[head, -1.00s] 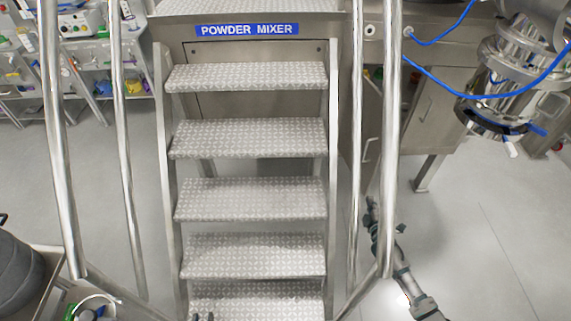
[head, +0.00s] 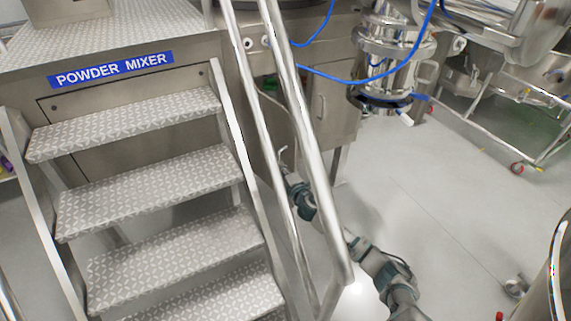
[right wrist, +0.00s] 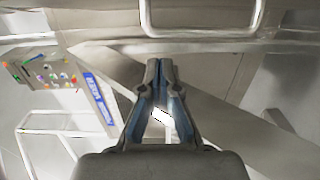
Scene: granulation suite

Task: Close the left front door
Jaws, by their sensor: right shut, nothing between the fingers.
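The left front door (head: 262,125) of the steel cabinet stands ajar in the head view, swung outward and seen nearly edge-on, partly hidden by the stair handrail. My right gripper (head: 284,162) is low beside this door, at the end of my arm, partly behind the rail. In the right wrist view my right gripper (right wrist: 159,68) is shut and empty, its fingertips together. A bright U-shaped handle (right wrist: 200,34) on a steel panel shows just beyond the tips; I cannot tell whether they touch the panel. My left gripper is out of view.
The right cabinet door (head: 336,115) looks closed. Metal stairs (head: 165,190) and a handrail (head: 305,150) stand left of my right arm. A steel vessel (head: 385,55) with blue hoses hangs at upper right. Grey floor (head: 440,190) is free to the right.

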